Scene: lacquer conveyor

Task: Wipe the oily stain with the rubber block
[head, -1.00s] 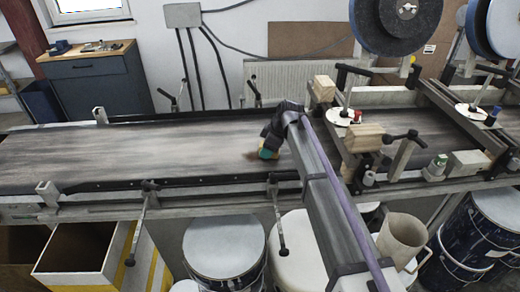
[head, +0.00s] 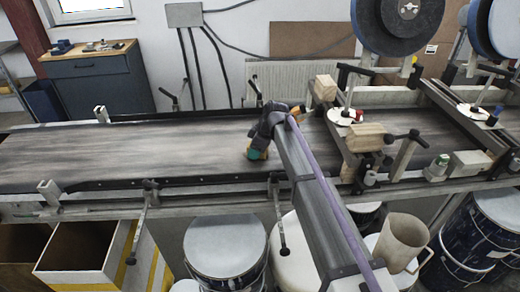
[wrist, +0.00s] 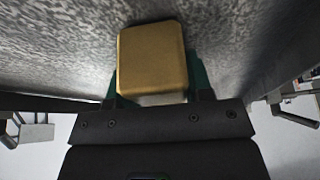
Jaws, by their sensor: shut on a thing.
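The rubber block is a tan, rounded rectangular block (wrist: 152,55) in the wrist view. My gripper (wrist: 153,88) is shut on it, with green fingers on its left and right sides. In the head view my gripper (head: 257,153) points down low over the middle of the conveyor belt (head: 140,150); the block is mostly hidden there. Whether the block touches the belt I cannot tell. The oily stain cannot be made out clearly; the belt shows only grey and dark streaks.
Dark side rails (head: 130,183) with upright clamp posts border the belt. To the right stand a wooden block (head: 367,137), brackets and large reels (head: 398,20). Drums (head: 224,247) and an open bin (head: 82,248) stand in front below. The belt's left part is clear.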

